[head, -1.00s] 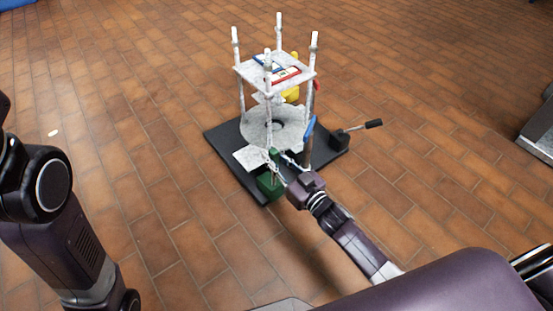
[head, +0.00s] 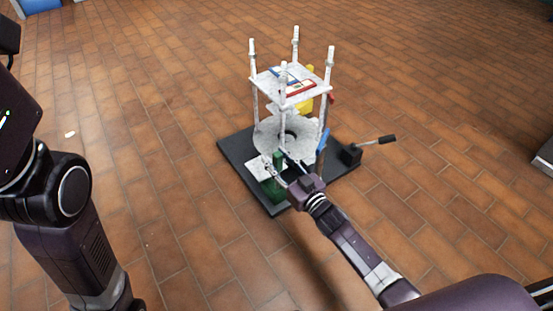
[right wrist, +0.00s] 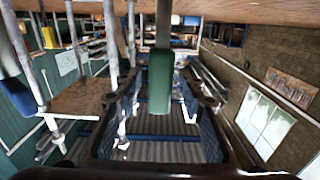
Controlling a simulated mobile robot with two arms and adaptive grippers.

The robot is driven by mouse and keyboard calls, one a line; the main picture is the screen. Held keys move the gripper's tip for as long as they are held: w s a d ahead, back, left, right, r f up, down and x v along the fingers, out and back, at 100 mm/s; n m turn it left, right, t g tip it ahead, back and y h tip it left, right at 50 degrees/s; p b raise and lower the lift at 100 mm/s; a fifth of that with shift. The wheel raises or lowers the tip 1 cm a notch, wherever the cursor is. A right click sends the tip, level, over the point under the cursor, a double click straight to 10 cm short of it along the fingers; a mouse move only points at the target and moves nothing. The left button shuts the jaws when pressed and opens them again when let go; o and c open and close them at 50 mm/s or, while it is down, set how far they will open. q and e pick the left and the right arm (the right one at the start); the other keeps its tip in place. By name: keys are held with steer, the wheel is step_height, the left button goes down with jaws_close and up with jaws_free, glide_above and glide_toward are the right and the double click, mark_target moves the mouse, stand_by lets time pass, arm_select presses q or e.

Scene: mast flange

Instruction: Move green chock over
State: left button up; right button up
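The green chock (head: 275,188) stands on the front left part of the black base plate (head: 240,150), by a small white pad, in the head view. Its upright green part (right wrist: 160,80) shows in the middle of the right wrist view. My right gripper (head: 278,163) is at the chock's upper part. Its fingers are open, one on each side of the green part, with a gap visible on both sides in the right wrist view. My left arm shows at the left of the head view, but its gripper is out of view.
A white frame with posts and a top plate (head: 290,88) rises from the base plate, above a round grey flange (head: 270,132). A blue-topped post (head: 323,140) stands close to my right gripper. A black-handled lever (head: 375,141) sticks out right.

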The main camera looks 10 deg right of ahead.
steer(key=shift+s, duration=0.1)
steer(key=v, duration=1.1)
steer(key=shift+s+d, duration=0.15)
steer(key=shift+s, duration=0.25)
